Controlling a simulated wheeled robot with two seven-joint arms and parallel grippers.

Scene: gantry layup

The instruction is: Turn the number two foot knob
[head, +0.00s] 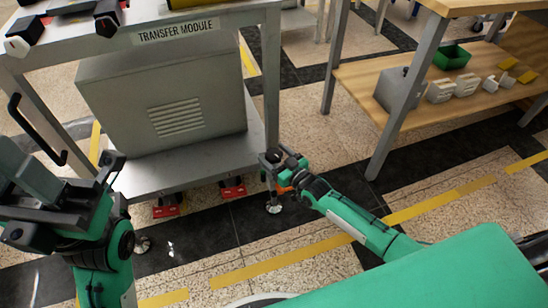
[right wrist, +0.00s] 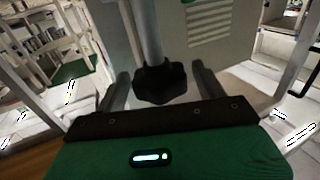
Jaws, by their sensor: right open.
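The transfer module cart (head: 180,185) stands at the left of the head view. A black lobed knob (right wrist: 160,84) sits on a grey upright post in the right wrist view. My right gripper (head: 280,163) is at the cart's near right corner, above a round foot pad (head: 273,208). Its two fingers are open on either side of the knob in the right wrist view (right wrist: 163,88), with gaps visible on both sides. No number shows on the knob. My left gripper (head: 30,175) is at the left, away from this corner; its jaw opening is unclear.
Red blocks (head: 232,188) sit under the cart's lower shelf. Another foot (head: 142,244) shows at the lower left. A wooden-shelved bench (head: 440,110) with a green bin (head: 452,56) and pale parts stands to the right. The floor between cart and bench is clear.

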